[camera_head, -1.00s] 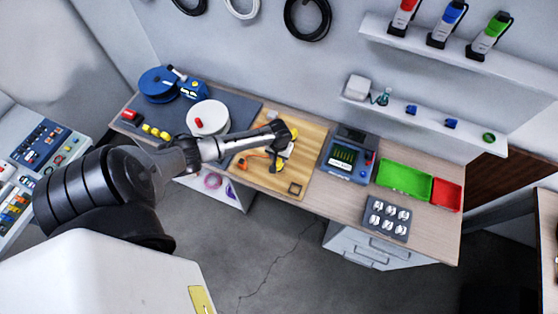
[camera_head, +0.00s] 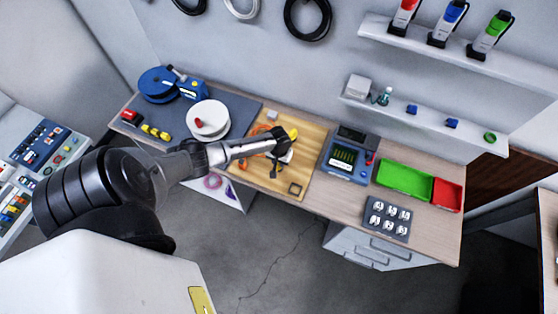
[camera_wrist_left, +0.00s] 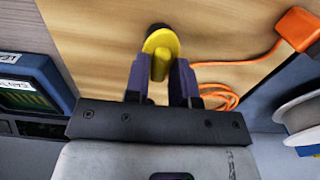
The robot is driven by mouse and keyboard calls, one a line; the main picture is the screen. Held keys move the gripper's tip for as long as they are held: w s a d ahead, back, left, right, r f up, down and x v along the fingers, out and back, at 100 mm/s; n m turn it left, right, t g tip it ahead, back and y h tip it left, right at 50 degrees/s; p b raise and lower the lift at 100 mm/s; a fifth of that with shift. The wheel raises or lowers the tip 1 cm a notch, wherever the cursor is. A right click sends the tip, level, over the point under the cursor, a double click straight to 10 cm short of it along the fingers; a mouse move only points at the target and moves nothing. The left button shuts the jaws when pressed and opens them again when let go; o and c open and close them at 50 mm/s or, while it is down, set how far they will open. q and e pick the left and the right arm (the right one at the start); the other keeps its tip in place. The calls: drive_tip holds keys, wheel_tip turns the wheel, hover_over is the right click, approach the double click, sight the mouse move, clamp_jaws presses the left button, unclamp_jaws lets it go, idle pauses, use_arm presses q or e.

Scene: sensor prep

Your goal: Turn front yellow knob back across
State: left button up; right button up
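A yellow knob (camera_wrist_left: 162,45) with a raised grip bar stands on the wooden board in the left wrist view. My left gripper (camera_wrist_left: 160,75) is open, with one finger on each side of the knob's bar and narrow gaps beside it. In the head view my left gripper (camera_head: 283,150) is low over the board and hides what is directly beneath it. A yellow part (camera_head: 294,133) shows just behind the gripper there. My right gripper is not in view.
Orange cable (camera_wrist_left: 225,90) lies on the board beside the gripper. The blue meter (camera_head: 347,158) stands right of the wooden board (camera_head: 262,178). A white spool (camera_head: 208,118) is to the left. Green (camera_head: 404,179) and red (camera_head: 447,194) trays are farther right.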

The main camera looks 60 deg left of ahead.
use_arm(q)
clamp_jaws()
drive_tip(key=m, duration=0.3)
drive_tip(key=shift+p, duration=0.4)
drive_tip(key=m, duration=0.4)
drive_tip(key=shift+m, duration=0.4)
drive_tip(key=m, duration=0.4)
drive_tip(key=shift+m, duration=0.3)
drive_tip(key=m+b, duration=0.1)
drive_tip(key=m, duration=0.4)
drive_tip(key=shift+m, duration=0.4)
